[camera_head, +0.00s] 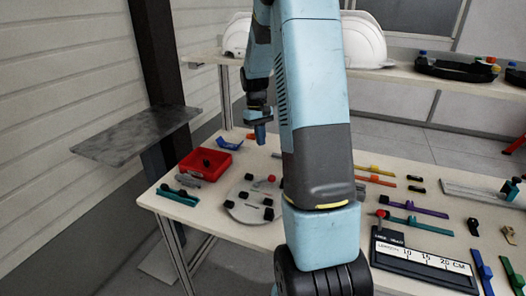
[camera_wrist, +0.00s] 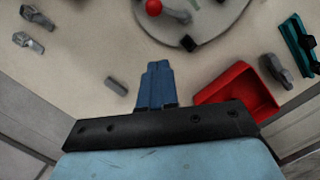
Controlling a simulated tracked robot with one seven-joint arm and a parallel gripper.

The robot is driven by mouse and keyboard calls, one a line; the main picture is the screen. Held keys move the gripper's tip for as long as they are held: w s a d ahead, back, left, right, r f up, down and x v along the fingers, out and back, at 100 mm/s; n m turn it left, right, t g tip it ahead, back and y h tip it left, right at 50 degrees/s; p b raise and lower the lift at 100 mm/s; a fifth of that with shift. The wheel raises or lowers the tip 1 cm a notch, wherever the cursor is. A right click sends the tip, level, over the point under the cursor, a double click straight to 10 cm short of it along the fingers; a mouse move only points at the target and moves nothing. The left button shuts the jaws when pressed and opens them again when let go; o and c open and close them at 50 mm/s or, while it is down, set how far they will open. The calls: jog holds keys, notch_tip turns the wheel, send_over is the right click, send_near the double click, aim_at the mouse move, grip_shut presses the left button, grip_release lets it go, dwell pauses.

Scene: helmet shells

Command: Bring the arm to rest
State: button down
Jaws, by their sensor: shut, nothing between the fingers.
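My arm (camera_head: 315,110) stands tall in the middle of the head view and hides part of the table behind it. My gripper (camera_head: 261,138) hangs from the far end of the arm, pointing down above the back left of the table. It is shut and empty. In the wrist view, the blue fingers of my gripper (camera_wrist: 155,70) lie together over the pale tabletop. The red tray (camera_wrist: 243,92) is just beside them, to the right.
The table (camera_head: 155,201) carries a red tray (camera_head: 205,164), a round grey plate (camera_head: 242,207) with black blocks, a measuring board (camera_head: 420,262) and several coloured tools. White helmet shells (camera_head: 362,40) sit on a shelf behind. A grey panel (camera_head: 135,135) juts out at left.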

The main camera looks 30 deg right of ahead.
jog(key=s+a+r+t, duration=0.2)
jog(key=s+a+r, duration=0.3)
jog(key=r, duration=0.3)
jog(key=s+a+r+t, duration=0.1)
jog(key=s+a+r, duration=0.45)
jog(key=r, duration=0.25)
jog(key=s+a+r+t, duration=0.2)
jog(key=s+a, duration=0.1)
jog(key=s, duration=0.5)
jog(key=s+a+r+t, duration=0.1)
jog(key=s+a, duration=0.3)
jog(key=s, duration=0.5)
jog(key=shift+s+r+t, duration=0.25)
jog(key=shift+r+t, duration=0.1)
jog(key=shift+t, duration=0.45)
